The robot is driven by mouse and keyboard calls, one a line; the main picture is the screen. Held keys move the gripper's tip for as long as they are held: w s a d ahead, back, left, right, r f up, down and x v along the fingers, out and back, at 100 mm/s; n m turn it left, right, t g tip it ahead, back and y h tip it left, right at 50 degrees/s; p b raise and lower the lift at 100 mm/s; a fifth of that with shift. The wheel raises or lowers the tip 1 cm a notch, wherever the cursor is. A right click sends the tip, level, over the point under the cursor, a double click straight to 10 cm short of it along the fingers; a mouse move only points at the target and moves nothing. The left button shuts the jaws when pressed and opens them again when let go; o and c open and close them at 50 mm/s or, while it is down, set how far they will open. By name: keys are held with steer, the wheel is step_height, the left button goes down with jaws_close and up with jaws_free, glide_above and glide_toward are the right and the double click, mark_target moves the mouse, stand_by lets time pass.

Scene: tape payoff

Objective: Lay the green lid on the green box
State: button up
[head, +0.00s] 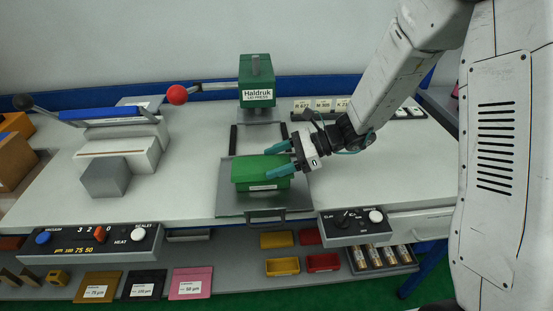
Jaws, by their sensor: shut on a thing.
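The green box (264,184) sits on the grey plate (232,205) in the middle of the bench, with a white label low on its front. The green lid (252,166) shows as the top surface over the box. I cannot tell whether it rests on the box or is held just above it. My gripper (279,160) reaches in from the right, its teal fingers shut on the green lid near its right end. The fingers hide part of the lid.
A green Haldruk lid press (257,80) stands behind the box, with a red-knobbed lever (177,95). A sealer (118,155) stands to the left. A control panel (351,222) is at the front right. The bench between sealer and plate is clear.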

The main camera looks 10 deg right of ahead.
steer(key=shift+f, duration=0.3)
stand_by(0.6)
steer(key=o, duration=1)
steer(key=shift+o, duration=0.2)
steer(key=v, duration=0.8)
steer(key=s+d+r+n+h, duration=0.4)
steer(key=s+n, duration=0.2)
steer(key=s, duration=0.3)
steer(key=s+d+r+n+h, duration=0.4)
steer(key=s+n+h, duration=0.1)
steer(key=s, duration=0.4)
steer(key=s+d+r+n+t+h, duration=0.1)
steer(key=s+d+r+n+h, duration=0.3)
steer(key=s+n, duration=0.3)
steer(key=shift+s+r+h, duration=0.3)
steer(key=shift+s+r, duration=0.1)
steer(key=shift+s, duration=0.6)
